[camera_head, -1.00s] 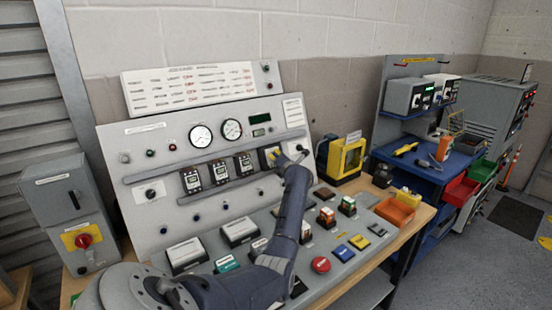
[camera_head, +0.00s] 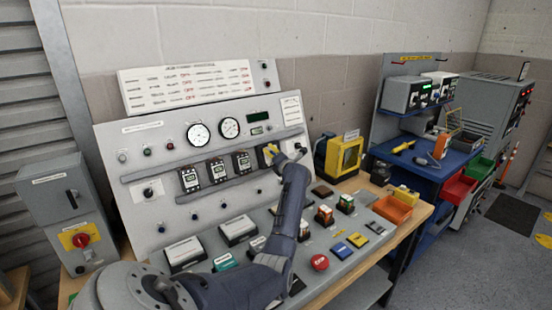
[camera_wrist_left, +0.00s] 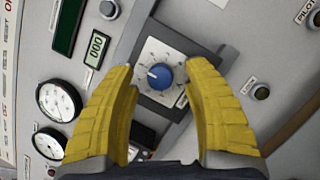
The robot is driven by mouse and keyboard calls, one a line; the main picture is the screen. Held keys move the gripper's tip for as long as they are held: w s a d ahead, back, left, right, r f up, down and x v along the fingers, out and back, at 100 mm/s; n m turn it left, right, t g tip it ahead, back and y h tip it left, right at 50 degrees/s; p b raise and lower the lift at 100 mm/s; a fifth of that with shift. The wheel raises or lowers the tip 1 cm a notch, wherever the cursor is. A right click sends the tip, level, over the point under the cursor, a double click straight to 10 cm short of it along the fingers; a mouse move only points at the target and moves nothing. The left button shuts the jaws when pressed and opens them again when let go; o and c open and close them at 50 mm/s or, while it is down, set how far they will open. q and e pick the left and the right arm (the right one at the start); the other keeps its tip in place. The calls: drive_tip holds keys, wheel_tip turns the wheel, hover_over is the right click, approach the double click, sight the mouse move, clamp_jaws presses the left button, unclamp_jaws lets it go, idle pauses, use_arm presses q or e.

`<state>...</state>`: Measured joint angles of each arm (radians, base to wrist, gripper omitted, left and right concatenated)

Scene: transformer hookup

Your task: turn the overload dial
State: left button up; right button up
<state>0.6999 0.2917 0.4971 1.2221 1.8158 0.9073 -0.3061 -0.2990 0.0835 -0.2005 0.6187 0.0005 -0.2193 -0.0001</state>
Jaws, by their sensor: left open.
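The overload dial is a blue round knob (camera_wrist_left: 160,76) with a white pointer mark, on a pale scale plate with a dark frame. In the left wrist view it sits between the two yellow fingers of my left gripper (camera_wrist_left: 160,67). The fingers are open, one on each side, with visible gaps to the knob. In the head view my left gripper (camera_head: 270,153) is at the right part of the upright grey panel (camera_head: 150,215), and it hides the dial there. My right gripper is not in view.
Dark breaker-like modules (camera_head: 215,170) sit left of the gripper on the panel, below two round gauges (camera_head: 199,134). A green-digit display (camera_wrist_left: 96,48) is beside the dial. A red button (camera_head: 320,262) and several blocks stand on the sloped desk below my arm.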

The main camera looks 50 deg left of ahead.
use_arm(q)
drive_tip(key=v, duration=1.2)
idle(0.3)
